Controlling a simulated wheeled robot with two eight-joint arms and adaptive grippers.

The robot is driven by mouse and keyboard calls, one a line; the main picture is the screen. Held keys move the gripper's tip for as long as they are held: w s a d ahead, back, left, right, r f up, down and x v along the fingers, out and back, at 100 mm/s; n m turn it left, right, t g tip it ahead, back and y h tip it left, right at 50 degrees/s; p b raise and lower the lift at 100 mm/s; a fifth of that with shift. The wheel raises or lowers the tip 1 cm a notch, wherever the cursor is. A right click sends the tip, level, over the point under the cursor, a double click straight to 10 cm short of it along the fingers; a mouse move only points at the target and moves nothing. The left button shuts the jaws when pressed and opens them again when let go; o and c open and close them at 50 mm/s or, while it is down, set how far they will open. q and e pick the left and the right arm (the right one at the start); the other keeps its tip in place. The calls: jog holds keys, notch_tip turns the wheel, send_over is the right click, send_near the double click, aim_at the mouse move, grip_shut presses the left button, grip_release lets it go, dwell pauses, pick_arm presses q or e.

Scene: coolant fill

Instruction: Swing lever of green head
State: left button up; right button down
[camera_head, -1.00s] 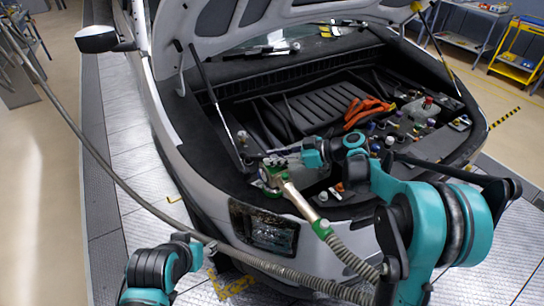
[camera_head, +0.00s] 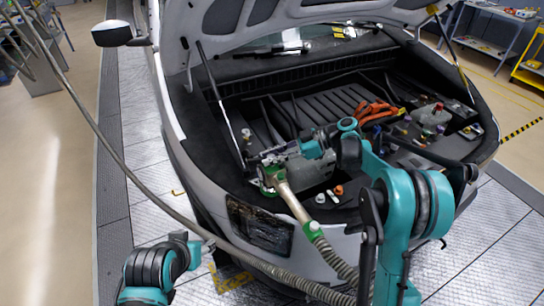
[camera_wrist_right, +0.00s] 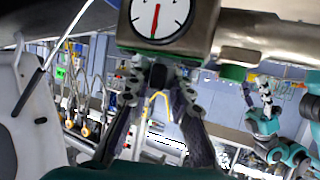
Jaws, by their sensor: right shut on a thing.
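The green head (camera_head: 268,182) sits at the front left edge of the open engine bay, on the end of a beige pipe (camera_head: 290,200) with a hose behind it. My right gripper (camera_head: 268,158) is at the top of the green head, shut on its lever. In the right wrist view, the fingertips (camera_wrist_right: 157,72) close around a small dark piece, the lever, just below a round white gauge (camera_wrist_right: 157,17) with a red needle. Most of the lever is hidden by the fingers. My left gripper (camera_head: 203,246) is low at the left, apart from the head; its jaws are unclear.
The ribbed hose (camera_head: 270,272) runs across the front of the car. The raised hood (camera_head: 300,12) and a prop rod (camera_head: 222,105) are close behind and left. Orange cables (camera_head: 375,112) and several caps lie to the right.

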jog(key=shift+s+f, duration=0.1)
jog(key=c, duration=1.3)
grip_release()
jog(key=shift+a, duration=0.1)
jog(key=v, duration=1.2)
